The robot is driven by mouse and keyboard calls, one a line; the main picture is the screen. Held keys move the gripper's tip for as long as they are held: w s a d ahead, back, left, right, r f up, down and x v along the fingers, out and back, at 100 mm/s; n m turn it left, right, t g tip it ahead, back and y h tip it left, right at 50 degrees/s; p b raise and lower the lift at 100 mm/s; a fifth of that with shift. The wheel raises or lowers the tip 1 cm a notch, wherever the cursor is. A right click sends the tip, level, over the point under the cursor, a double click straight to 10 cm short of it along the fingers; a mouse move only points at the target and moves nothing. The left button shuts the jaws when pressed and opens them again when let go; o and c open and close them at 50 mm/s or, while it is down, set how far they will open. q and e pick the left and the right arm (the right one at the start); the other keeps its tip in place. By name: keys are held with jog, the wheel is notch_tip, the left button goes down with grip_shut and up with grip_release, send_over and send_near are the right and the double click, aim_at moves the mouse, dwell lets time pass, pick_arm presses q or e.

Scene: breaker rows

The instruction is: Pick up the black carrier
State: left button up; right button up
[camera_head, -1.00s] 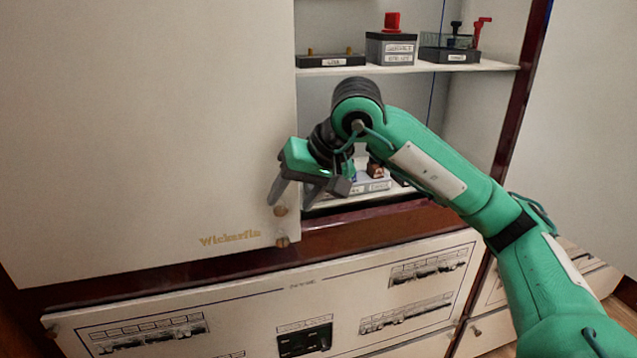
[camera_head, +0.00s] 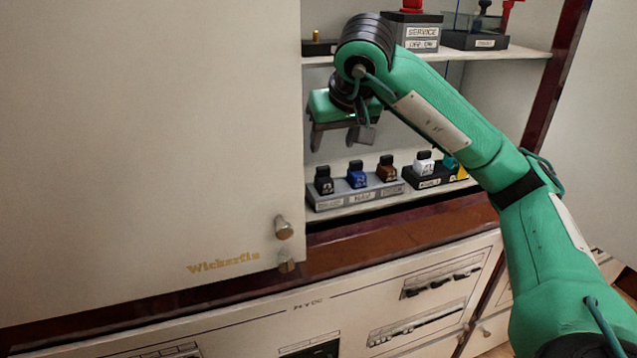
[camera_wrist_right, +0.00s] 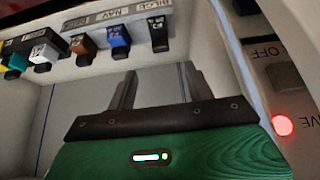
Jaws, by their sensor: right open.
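The black carrier (camera_head: 323,180) stands upright at the left end of a grey labelled rack (camera_head: 330,202) on the lower shelf. It also shows at the top of the right wrist view (camera_wrist_right: 157,34). My right gripper (camera_head: 340,142) is open and empty, with its fingers pointing down above the left part of the rack. In the right wrist view, the gripper (camera_wrist_right: 158,72) has its two fingers apart, and the black carrier lies beyond their tips, roughly in line with the gap. The gripper and carrier look apart. My left gripper is not in view.
Blue (camera_head: 357,174) and brown (camera_head: 387,168) carriers stand beside the black one. A dark rack (camera_head: 428,181) to the right holds a white carrier (camera_head: 424,162) and others. A pale door (camera_head: 150,140) with knobs closes the left side. An upper shelf (camera_head: 460,54) holds boxes.

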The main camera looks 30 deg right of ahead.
aim_at(325, 170)
jog(key=x, duration=0.6)
jog(key=shift+s, duration=0.15)
jog(key=x, duration=0.5)
jog(key=shift+s+a+f, duration=0.15)
jog(key=shift+s, duration=0.05)
jog(key=c, duration=1.1)
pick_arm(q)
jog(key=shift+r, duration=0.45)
pick_arm(e)
jog(key=shift+r, duration=0.2)
